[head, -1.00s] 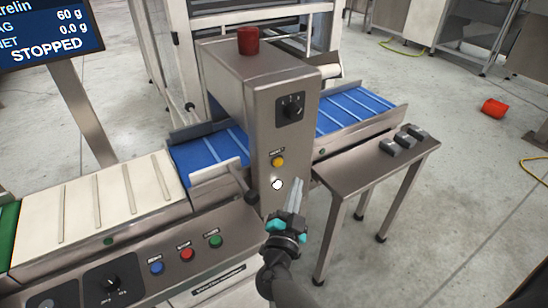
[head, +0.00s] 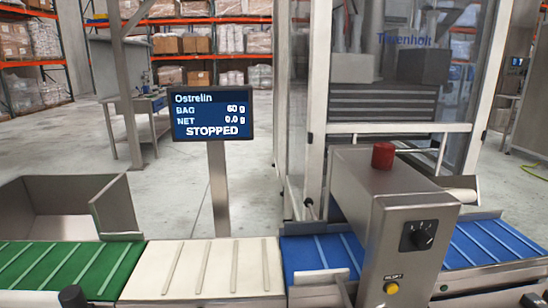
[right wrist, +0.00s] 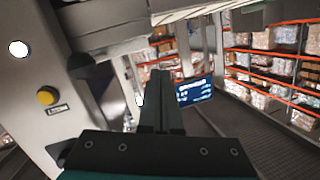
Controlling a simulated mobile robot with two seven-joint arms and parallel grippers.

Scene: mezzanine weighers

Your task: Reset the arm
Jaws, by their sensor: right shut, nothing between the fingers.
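In the head view a steel housing (head: 345,190) straddles the blue belt, with a black rotary switch (head: 418,236) and a labelled yellow button (head: 391,288) on its front. The yellow button (right wrist: 47,95) also shows in the right wrist view, with a white round button or lamp (right wrist: 18,48) above it. My right gripper (right wrist: 160,75) is shut and empty; its fingers point past the housing, to the right of the yellow button and apart from it. Neither gripper shows in the head view now.
The display (head: 212,114) reads STOPPED, BAG 60 g, NET 0.0 g. The green belt (head: 60,268), cream belt (head: 205,270) and blue belt (head: 480,245) run across the front. A red cup-shaped piece (head: 383,156) tops the housing. A grey bin (head: 60,208) stands at left.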

